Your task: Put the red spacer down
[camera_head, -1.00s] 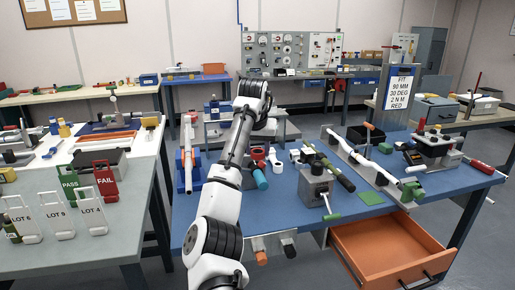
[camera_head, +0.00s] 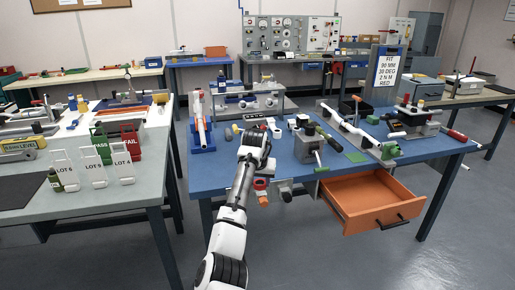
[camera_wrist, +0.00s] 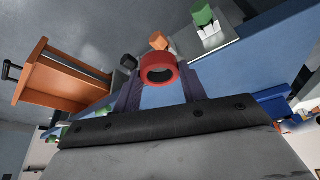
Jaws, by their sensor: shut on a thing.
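The red spacer (camera_wrist: 160,58) is a short ring with an open hole. In the wrist view it sits between the two dark purple fingers of my gripper (camera_wrist: 160,75), which is shut on it. In the head view the red spacer (camera_head: 260,184) shows small at the end of my arm, by the front edge of the blue workbench (camera_head: 222,184). My gripper (camera_head: 261,181) is mostly hidden there by my own wrist. I cannot tell how high the spacer is held.
An orange drawer (camera_head: 372,200) stands open at the bench front, right of my gripper. A grey clamp block (camera_head: 306,146), a green square (camera_head: 356,157) and a blue stand (camera_head: 201,138) occupy the bench. A lighter table (camera_head: 100,205) stands left. A bare bench patch lies left of my arm.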

